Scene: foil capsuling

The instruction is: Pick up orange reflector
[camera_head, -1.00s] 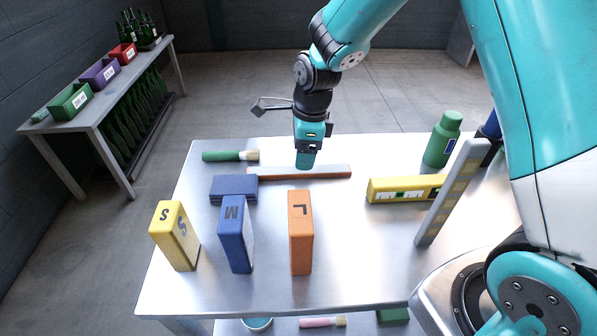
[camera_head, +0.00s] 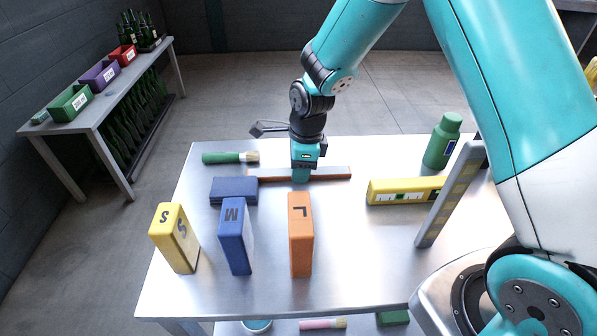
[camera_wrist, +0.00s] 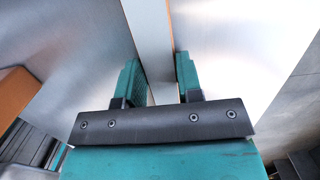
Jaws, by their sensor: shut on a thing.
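The orange reflector (camera_head: 334,173) is a long thin bar with a grey top and an orange-brown side, lying across the back of the metal table. My gripper (camera_head: 301,178) points down over the bar's middle. In the wrist view the two teal fingers (camera_wrist: 160,80) stand on either side of the grey bar (camera_wrist: 150,35), shut on it. The fingertips are partly hidden in the head view. I cannot tell whether the bar is raised off the table.
An orange L box (camera_head: 301,240), blue M box (camera_head: 234,240) and yellow S box (camera_head: 173,240) stand in front. A blue block (camera_head: 233,191) and green brush (camera_head: 222,158) are left. A yellow level (camera_head: 400,190), grey upright strip (camera_head: 450,195) and green bottle (camera_head: 442,142) are right.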

